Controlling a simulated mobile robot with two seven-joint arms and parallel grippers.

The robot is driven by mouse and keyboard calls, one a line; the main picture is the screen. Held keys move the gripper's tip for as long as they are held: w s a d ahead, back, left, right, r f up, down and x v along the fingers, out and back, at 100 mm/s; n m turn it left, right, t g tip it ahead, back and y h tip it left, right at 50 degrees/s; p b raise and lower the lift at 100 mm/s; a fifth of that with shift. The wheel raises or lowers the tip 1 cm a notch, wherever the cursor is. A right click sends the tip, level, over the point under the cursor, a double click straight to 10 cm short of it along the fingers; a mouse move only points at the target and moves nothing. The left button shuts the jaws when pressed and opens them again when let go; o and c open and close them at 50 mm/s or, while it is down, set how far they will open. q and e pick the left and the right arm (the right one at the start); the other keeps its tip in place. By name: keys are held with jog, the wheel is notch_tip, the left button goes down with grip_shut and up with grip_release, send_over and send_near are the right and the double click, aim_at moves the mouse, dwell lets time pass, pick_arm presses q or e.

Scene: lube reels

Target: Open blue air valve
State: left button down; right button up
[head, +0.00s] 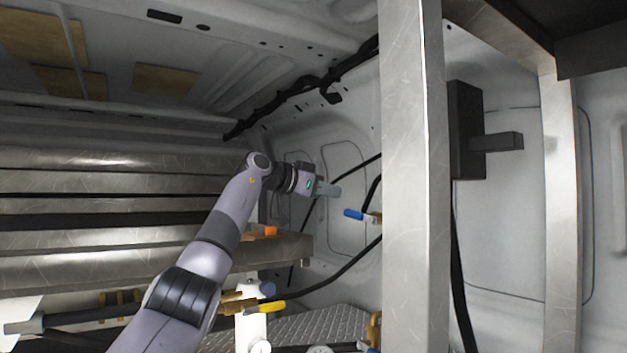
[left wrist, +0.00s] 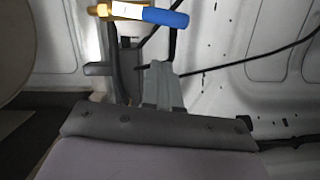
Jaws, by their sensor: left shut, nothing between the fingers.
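The blue air valve handle (head: 353,214) sticks out to the left of its brass body (head: 373,218), beside the metal post, in the head view. In the left wrist view the blue handle (left wrist: 165,17) and brass fitting (left wrist: 125,10) are at the top. My left gripper (head: 335,191) is shut and empty, a little up and left of the handle in the head view. In the left wrist view its fingers (left wrist: 160,80) appear below the handle, apart from it in the picture. My right gripper is not in view.
An upright metal post (head: 413,150) stands just right of the valve. A black hose (head: 340,272) runs below. A yellow-handled valve (head: 270,307) sits lower left. Metal shelving (head: 120,180) fills the left side. The white wall panel (head: 345,160) is behind.

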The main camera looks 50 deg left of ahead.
aim_at(360, 216)
pick_arm(q)
jog(key=w+f, duration=0.2)
jog(key=w+f+p, duration=0.1)
jog(key=w, duration=0.1)
jog(key=shift+w+f, duration=0.3)
jog(key=shift+f, duration=0.05)
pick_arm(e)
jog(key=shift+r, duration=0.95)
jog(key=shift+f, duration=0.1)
